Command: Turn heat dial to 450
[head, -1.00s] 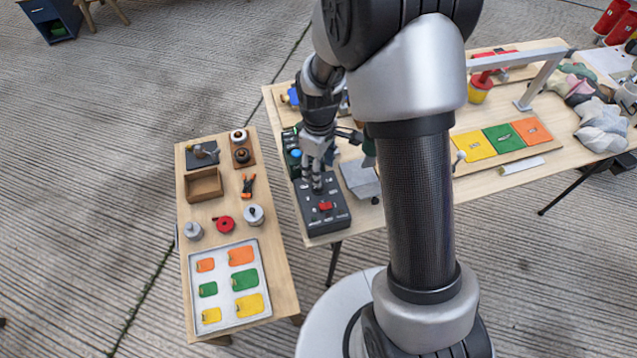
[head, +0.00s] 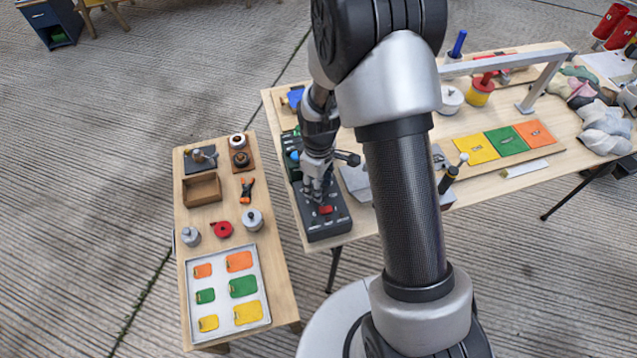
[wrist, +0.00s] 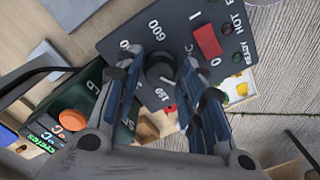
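The heat dial (wrist: 160,70) is a round black knob on a dark grey control box (wrist: 185,22), seen in the wrist view. White numbers surround it; 600 is readable at its upper left, but the dial's exact setting is not clear. My gripper (wrist: 160,68) has one finger on each side of the dial, with narrow gaps visible, so it looks open around it. Contact cannot be made out. In the head view the control box (head: 328,228) sits at the table's near left corner, and my gripper (head: 317,196) hides the dial.
A red rocker switch (wrist: 207,40) is beside the dial. A dark green box with an orange knob (wrist: 73,120) stands next to the control box. A side table (head: 212,232) at left holds a tray of coloured tags (head: 226,288). Bare floor lies between the tables.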

